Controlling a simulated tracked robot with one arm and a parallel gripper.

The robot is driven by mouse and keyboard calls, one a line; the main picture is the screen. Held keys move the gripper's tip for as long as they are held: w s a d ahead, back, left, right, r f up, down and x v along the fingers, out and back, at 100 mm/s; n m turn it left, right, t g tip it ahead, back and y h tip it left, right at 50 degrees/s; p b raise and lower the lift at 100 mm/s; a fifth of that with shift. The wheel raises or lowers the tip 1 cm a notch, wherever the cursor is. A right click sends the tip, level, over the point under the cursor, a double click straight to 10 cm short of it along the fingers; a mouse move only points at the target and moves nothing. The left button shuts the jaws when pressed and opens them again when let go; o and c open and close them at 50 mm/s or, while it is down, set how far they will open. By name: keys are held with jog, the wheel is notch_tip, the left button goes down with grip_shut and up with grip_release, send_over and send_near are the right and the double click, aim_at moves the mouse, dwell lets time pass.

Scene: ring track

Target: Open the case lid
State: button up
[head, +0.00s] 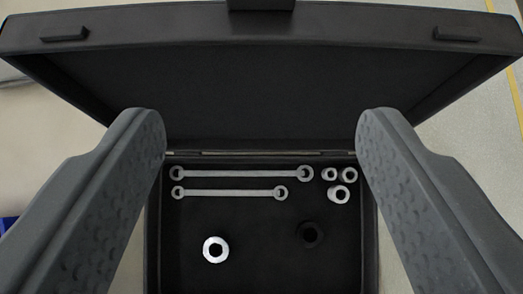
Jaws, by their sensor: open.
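The black case (369,240) lies below my gripper, seen from above. Its lid (260,95) stands raised at the back, hinged along the rear edge of the case, with its hollow inner side facing me. A dark handle (261,4) shows at the middle of the lid's far edge, with a latch on either side of it. My gripper (260,135) is open wide and empty. One finger is on each side of the picture, overlapping the left and right edges of the case in view. I cannot tell whether either finger touches the lid or case.
Inside the case lie two wrenches (240,174), several small sockets (339,194), a silver ring (216,249) and a dark round recess or ring (310,235). Pale floor shows on both sides, with a yellow line (515,95) at the right. A blue object (8,223) shows at the left edge.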

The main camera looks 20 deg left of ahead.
jog(key=b+v, duration=0.1)
jog(key=v, duration=0.8)
jog(key=shift+s+b, duration=0.2)
jog(key=shift+b, duration=0.2)
